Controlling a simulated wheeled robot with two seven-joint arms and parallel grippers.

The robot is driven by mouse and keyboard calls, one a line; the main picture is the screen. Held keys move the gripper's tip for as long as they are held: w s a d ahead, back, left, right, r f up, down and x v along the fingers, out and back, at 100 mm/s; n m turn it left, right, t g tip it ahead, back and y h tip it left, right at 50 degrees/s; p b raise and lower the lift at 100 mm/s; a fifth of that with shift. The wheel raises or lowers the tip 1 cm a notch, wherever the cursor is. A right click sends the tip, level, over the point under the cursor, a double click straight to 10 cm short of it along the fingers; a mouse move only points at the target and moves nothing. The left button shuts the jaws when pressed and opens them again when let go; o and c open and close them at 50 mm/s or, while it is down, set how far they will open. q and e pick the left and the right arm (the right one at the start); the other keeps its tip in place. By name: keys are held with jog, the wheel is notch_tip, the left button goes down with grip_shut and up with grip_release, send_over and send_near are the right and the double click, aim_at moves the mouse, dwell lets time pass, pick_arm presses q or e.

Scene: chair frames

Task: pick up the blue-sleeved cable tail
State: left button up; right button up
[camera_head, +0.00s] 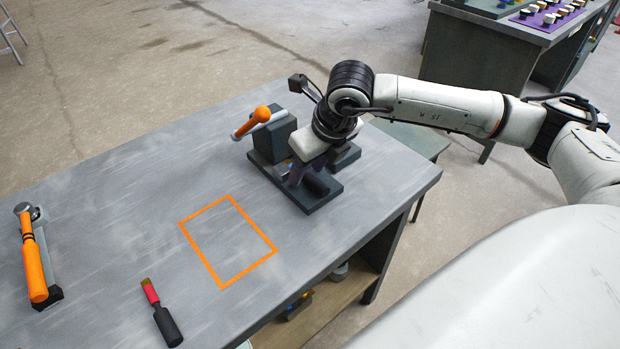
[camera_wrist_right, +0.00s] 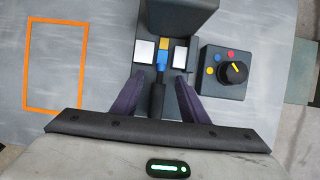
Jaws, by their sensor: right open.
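The blue-sleeved cable tail (camera_wrist_right: 162,61) shows in the right wrist view as a short blue piece between two white pads. An orange-yellow part (camera_wrist_right: 164,45) lies beyond it, and a black cylindrical part (camera_wrist_right: 157,98) extends from it toward my gripper. It lies on the dark fixture (camera_head: 307,205). My right gripper (camera_wrist_right: 158,84) is open, its purple fingers on either side of the black part with gaps visible. In the head view my right gripper (camera_head: 304,172) is low over the fixture and largely covers the tail. My left gripper is out of view.
The fixture's tall block carries an orange-handled lever (camera_head: 253,119). A knob box (camera_wrist_right: 225,72) stands right of the tail in the wrist view. An orange outline (camera_head: 204,258) marks bare table. An orange-handled tool (camera_head: 34,265) and a red-black brush (camera_head: 160,311) lie left.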

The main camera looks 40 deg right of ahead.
grip_shut()
dwell(0.3)
